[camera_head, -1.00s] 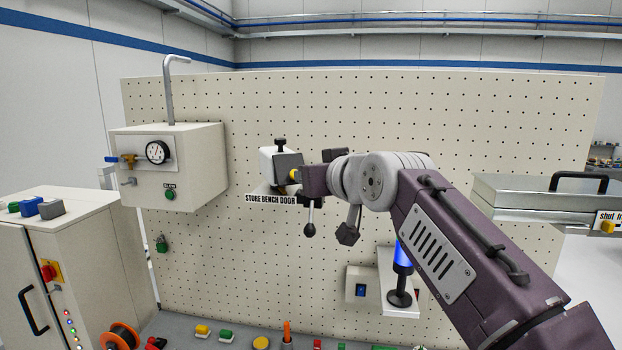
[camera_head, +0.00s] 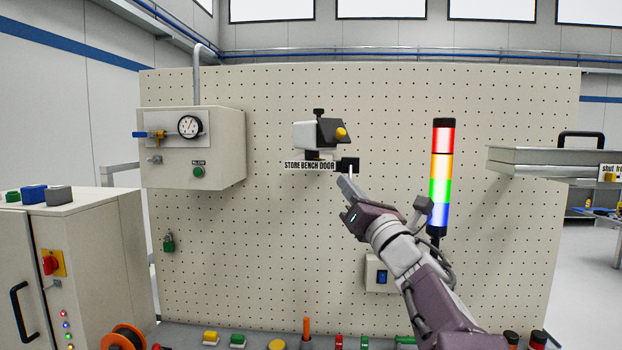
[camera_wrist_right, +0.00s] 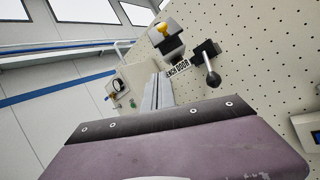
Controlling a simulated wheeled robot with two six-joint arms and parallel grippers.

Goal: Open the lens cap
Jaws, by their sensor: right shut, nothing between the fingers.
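A small white camera-like box (camera_head: 303,136) is mounted on the pegboard above the label "STORE BENCH DOOR" (camera_head: 309,166). A dark flap (camera_head: 327,129) with a yellow knob (camera_head: 341,133) is at its right front and looks tilted outward. In the right wrist view the yellow knob (camera_wrist_right: 163,29) and dark flap (camera_wrist_right: 171,46) are beyond my fingertips. My right gripper (camera_head: 343,181) is shut and empty, below the flap and apart from it. Its fingers (camera_wrist_right: 158,92) also show in the wrist view. My left gripper is not in view.
A black block (camera_head: 349,164) beside the label carries a ball-ended lever (camera_wrist_right: 211,77), close to my right fingers. A lit stack light (camera_head: 442,170) stands right of my arm. A gauge box (camera_head: 210,150) is on the left. Small coloured parts line the bench below.

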